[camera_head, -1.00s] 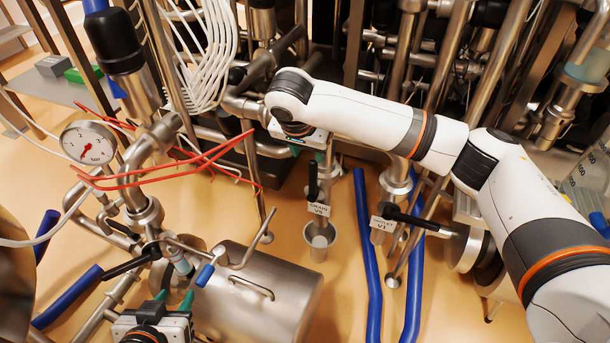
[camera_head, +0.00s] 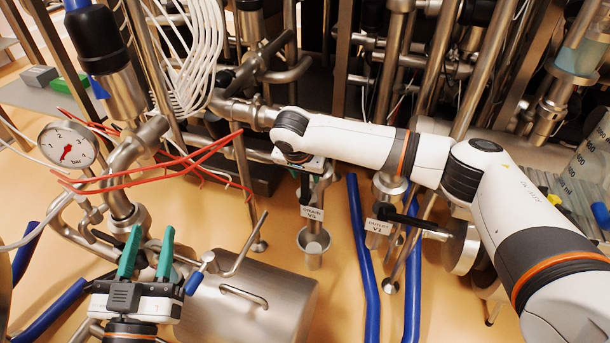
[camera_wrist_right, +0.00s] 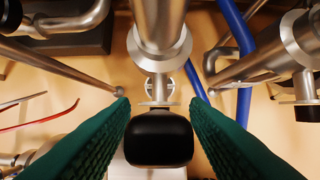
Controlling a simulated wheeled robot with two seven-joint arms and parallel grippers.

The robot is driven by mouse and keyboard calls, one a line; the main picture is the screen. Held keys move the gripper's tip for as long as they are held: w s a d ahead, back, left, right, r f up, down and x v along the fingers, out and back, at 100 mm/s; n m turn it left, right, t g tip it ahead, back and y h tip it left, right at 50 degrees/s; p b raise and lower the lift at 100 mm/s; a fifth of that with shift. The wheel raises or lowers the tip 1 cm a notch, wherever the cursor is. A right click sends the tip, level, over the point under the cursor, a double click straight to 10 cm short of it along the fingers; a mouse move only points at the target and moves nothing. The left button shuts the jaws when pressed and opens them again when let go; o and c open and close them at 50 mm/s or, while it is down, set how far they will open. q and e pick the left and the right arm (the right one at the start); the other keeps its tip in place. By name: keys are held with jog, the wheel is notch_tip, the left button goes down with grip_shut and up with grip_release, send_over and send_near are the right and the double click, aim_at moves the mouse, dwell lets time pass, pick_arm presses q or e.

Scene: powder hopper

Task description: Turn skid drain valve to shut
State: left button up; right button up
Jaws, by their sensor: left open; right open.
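The drain valve, with a white tag reading DRAIN V5 (camera_head: 312,213), sits on a short vertical pipe above a small metal cup (camera_head: 313,243). Its black handle (camera_head: 305,187) points up in the head view, just below my right wrist. In the right wrist view the dark end of the handle (camera_wrist_right: 158,138) shows between the two green fingers of my right gripper (camera_wrist_right: 160,100). These fingers are spread, with a gap on each side of the handle. My left gripper (camera_head: 146,255) is open and empty, over the lower left by the steel tank.
A second valve with a black handle and tag V1 (camera_head: 380,226) stands right of the drain valve. Blue hoses (camera_head: 362,255) run along the floor. A steel tank (camera_head: 250,300), a pressure gauge (camera_head: 68,146) and red cables (camera_head: 130,180) crowd the left.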

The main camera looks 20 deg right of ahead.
jog(key=shift+f, duration=0.1)
grip_shut()
dwell(0.4)
